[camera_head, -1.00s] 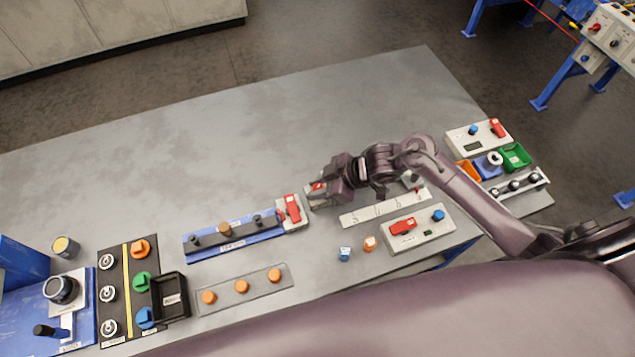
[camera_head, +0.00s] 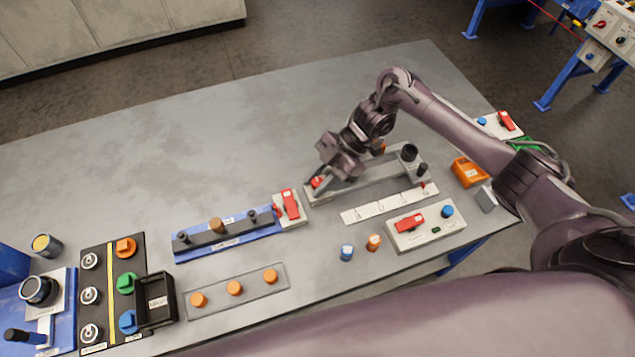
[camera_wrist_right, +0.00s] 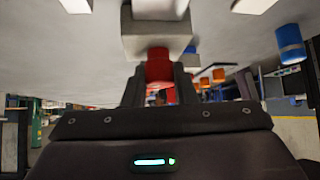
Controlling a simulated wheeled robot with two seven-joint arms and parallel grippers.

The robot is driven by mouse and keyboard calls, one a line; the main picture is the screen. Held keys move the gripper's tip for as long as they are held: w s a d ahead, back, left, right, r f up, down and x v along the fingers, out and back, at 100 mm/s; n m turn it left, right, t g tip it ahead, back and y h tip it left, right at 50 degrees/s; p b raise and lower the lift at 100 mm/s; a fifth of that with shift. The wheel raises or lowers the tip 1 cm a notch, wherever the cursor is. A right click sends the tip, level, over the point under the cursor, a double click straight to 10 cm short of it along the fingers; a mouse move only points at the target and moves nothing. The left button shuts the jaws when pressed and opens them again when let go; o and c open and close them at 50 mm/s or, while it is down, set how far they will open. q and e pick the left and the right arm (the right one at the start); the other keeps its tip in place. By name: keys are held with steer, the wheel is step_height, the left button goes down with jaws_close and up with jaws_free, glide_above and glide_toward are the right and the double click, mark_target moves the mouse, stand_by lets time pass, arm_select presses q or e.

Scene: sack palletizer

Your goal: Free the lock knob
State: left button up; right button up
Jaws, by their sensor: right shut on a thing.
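A red lock knob (camera_head: 316,181) sits at the left end of a grey fixture (camera_head: 372,178) near the middle of the table. My right gripper (camera_head: 322,184) is at the knob, tilted down toward it from the upper right. In the right wrist view the red knob (camera_wrist_right: 159,66) is between my fingers, in front of a pale block (camera_wrist_right: 158,38). My right gripper is shut on the knob, and the fingers partly hide it. My left gripper is not in view.
Left of the fixture is a blue-based rail (camera_head: 228,241) with a red-switched box (camera_head: 291,208). In front are a white slotted strip (camera_head: 388,204) and a control box (camera_head: 426,228). An orange bin (camera_head: 468,172) is at right. The table behind is clear.

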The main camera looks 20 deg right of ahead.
stand_by(0.5)
steer(key=o, duration=1)
steer(key=v, duration=0.7)
steer(key=shift+w+d+r+b, duration=0.15)
steer(key=shift+d+r+b, duration=0.1)
steer(key=shift+r+b, duration=0.05)
